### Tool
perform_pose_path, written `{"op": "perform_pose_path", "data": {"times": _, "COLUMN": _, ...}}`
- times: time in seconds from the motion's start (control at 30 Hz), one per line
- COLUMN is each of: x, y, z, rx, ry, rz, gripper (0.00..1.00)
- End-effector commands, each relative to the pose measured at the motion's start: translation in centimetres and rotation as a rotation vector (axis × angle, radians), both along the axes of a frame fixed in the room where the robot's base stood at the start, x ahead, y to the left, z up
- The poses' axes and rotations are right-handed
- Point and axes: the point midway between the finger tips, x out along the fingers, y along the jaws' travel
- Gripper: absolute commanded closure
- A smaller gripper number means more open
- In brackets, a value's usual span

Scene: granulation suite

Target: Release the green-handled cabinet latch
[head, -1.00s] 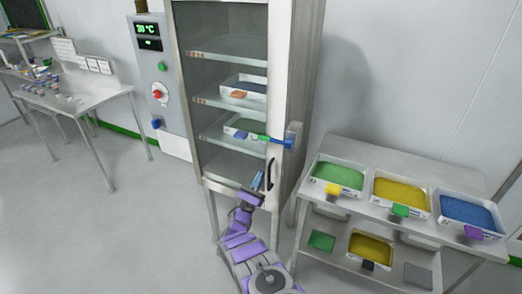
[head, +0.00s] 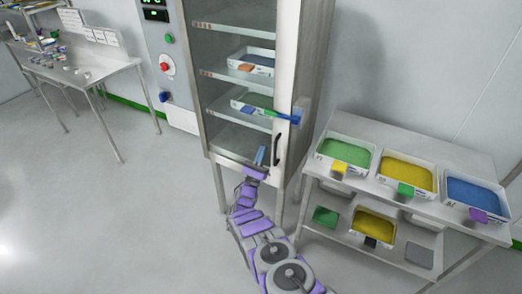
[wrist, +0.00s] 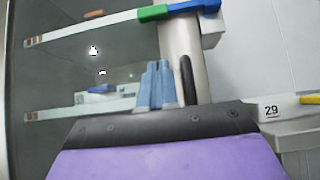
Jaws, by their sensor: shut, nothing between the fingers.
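The cabinet (head: 287,75) has a glass front with a pale door frame. Its latch has a green handle (head: 271,112) joined to a blue bar (head: 288,117) across the door's right edge. In the wrist view the green handle (wrist: 153,12) and blue bar (wrist: 194,7) are at the top, above my gripper. My gripper (head: 261,155) is below the latch, left of the black door handle (head: 277,150). In the wrist view my gripper's blue fingers (wrist: 155,85) are together and empty, apart from the latch. The black door handle (wrist: 188,80) shows just right of them.
Trays with colored contents sit on shelves inside the cabinet. A metal cart (head: 470,165) with green, yellow and blue trays stands close on the right. A control panel (head: 163,65) is left of the cabinet. A bench (head: 85,70) stands far left. The floor at left is clear.

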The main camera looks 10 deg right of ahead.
Motion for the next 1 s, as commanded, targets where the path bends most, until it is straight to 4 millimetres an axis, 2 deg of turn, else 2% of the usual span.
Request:
{"op": "perform_pose_path", "data": {"times": 0.23, "x": 2.3, "y": -1.5, "z": 3.0, "rx": -0.002, "ry": -0.005, "rz": -0.001, "gripper": 1.00}}
{"op": "perform_pose_path", "data": {"times": 0.57, "x": 4.7, "y": -3.3, "z": 5.9, "rx": -0.002, "ry": -0.002, "rz": -0.001, "gripper": 1.00}}
{"op": "perform_pose_path", "data": {"times": 1.0, "x": 4.6, "y": -3.2, "z": 8.1, "rx": -0.002, "ry": 0.002, "rz": 0.000, "gripper": 1.00}}
